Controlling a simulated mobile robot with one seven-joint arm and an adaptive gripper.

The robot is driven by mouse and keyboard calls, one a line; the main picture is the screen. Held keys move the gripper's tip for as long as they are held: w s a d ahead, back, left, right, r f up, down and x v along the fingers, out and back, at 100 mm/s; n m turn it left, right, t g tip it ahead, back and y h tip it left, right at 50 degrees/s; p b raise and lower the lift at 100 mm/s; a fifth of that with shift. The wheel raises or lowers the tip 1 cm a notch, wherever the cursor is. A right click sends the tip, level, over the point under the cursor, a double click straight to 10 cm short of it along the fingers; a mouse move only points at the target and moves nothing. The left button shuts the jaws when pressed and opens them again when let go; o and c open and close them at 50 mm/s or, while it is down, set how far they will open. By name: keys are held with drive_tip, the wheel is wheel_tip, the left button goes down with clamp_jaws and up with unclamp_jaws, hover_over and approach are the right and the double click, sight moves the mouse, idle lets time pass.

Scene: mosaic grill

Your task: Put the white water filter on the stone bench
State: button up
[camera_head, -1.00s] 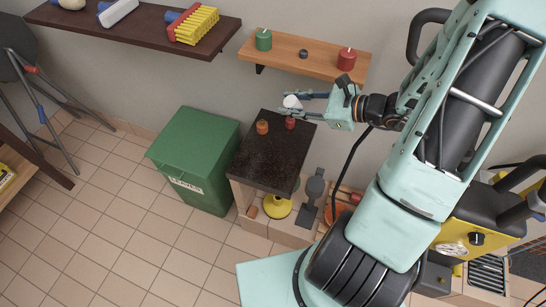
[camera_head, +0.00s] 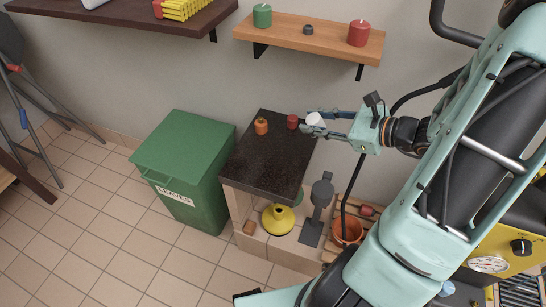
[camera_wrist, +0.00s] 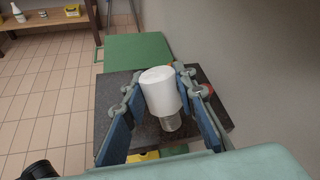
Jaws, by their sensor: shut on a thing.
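The white water filter (camera_wrist: 160,90) is a white cylinder with a clear lower end. It is upright between the fingers of my gripper (camera_wrist: 158,92) in the wrist view. In the head view the filter (camera_head: 315,119) shows small and white at the fingertips of my gripper (camera_head: 322,122). My gripper is shut on it. The stone bench (camera_head: 272,160) has a dark speckled top, and the filter is at or over its right back part. I cannot tell whether the filter's lower end touches the top.
An orange jar (camera_head: 261,126) and a red jar (camera_head: 293,121) stand on the bench's back part. A green bin (camera_head: 187,165) is left of the bench. A wooden shelf (camera_head: 310,37) with candles hangs above. The bench's front middle is clear.

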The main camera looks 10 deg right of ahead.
drive_tip(key=w+a+f+b, duration=0.1)
drive_tip(key=w+a+f, duration=0.1)
drive_tip(key=w+f, duration=0.1)
drive_tip(key=w+a+f+b, duration=0.2)
drive_tip(key=w+a+f, duration=0.1)
drive_tip(key=w, duration=0.1)
drive_tip(key=w+a+f+b, duration=0.1)
drive_tip(key=w+a+f, duration=0.1)
drive_tip(key=w+f, duration=0.1)
drive_tip(key=shift+w+a+f+b, duration=0.1)
drive_tip(key=shift+w+a+b, duration=0.15)
drive_tip(key=shift+w+b, duration=0.05)
drive_tip(key=shift+w+a+f, duration=0.25)
drive_tip(key=shift+f, duration=0.2)
drive_tip(key=shift+w+f+b, duration=0.1)
drive_tip(key=shift+f+b, duration=0.55)
drive_tip(key=shift+f, duration=0.9)
drive_tip(key=shift+f, duration=0.2)
drive_tip(key=o, duration=1.1)
drive_tip(key=shift+r, duration=0.1)
